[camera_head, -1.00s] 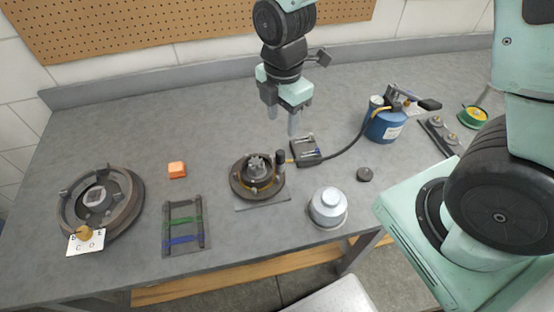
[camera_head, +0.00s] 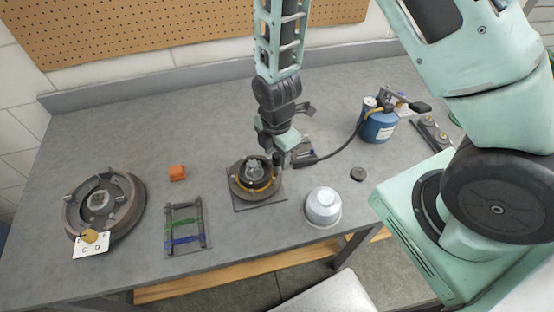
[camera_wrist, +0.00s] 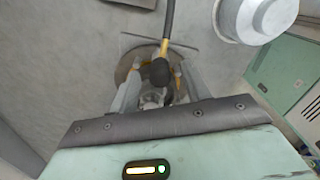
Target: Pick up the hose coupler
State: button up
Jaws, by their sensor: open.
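The hose coupler is a black rounded piece (camera_wrist: 159,72) at the end of a hose with a yellow section (camera_wrist: 165,47). In the wrist view it lies between my two gripper fingers (camera_wrist: 160,88), which are apart. In the head view my gripper (camera_head: 282,157) is low at the right edge of a dark round fixture (camera_head: 240,190) and covers the coupler. The fixture has a metal toothed centre (camera_head: 254,168). I cannot tell whether the fingers touch the coupler.
A blue canister (camera_head: 378,127) with a hose stands at the right rear. A metal pot (camera_head: 323,203) and a small black disc (camera_head: 358,174) lie right of the fixture.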

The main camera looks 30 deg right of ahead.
aim_at(277, 154)
jog(key=shift+f, duration=0.9)
grip_shut()
jog(key=shift+r, duration=0.1)
notch_tip(277, 154, up, 9)
jog(key=shift+r+b, duration=0.2)
jog(key=shift+b, duration=0.8)
notch_tip(277, 154, up, 4)
jog(key=p, duration=0.2)
jog(key=shift+f+p, duration=0.15)
jog(key=shift+p, duration=0.25)
